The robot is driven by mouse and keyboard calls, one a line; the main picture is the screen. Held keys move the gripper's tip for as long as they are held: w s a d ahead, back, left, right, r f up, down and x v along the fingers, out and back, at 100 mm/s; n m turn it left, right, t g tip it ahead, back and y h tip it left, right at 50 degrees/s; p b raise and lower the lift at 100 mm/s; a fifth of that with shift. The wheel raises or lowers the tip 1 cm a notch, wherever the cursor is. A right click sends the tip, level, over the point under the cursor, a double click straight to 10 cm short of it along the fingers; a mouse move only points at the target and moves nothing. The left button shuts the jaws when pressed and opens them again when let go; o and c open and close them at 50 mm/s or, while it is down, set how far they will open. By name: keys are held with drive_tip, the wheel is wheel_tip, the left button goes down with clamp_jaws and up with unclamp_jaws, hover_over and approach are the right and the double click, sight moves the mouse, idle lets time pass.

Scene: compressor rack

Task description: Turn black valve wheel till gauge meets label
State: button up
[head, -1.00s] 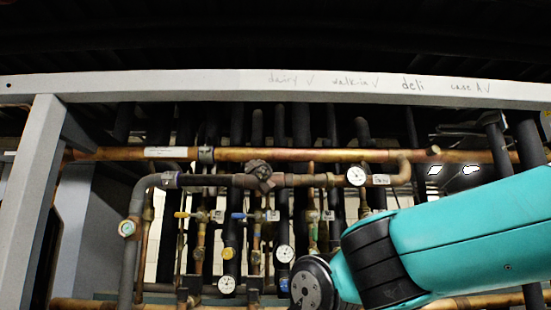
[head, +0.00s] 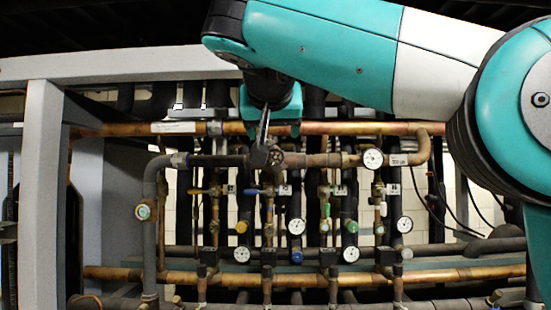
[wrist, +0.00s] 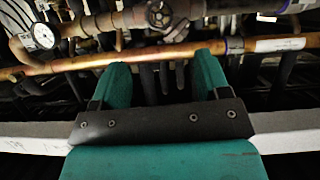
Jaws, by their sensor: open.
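The dark valve wheel (head: 264,157) sits on the upper horizontal pipe, just below my gripper (head: 268,125) in the head view. In the wrist view the wheel (wrist: 160,13) shows at the top edge, partly cut off, beyond the fingertips. My gripper (wrist: 163,68) is open and empty there, its two teal fingers apart and not around the wheel. A white dial gauge (head: 373,159) is on the same pipe to the right, with a small white label (head: 398,160) beside it. The gauge (wrist: 43,36) is at upper left in the wrist view; its needle is too small to read.
A thick copper pipe (head: 340,128) runs across behind or near my gripper, above the wheel. A grey frame post (head: 43,200) and beam (head: 130,63) bound the rack.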

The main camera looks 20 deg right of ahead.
sight(275, 155)
drive_tip(key=p+x, duration=0.1)
drive_tip(key=x, duration=1.1)
drive_tip(key=shift+w+d+f, duration=0.15)
drive_tip(key=shift+w, duration=0.2)
drive_tip(key=c, duration=0.9)
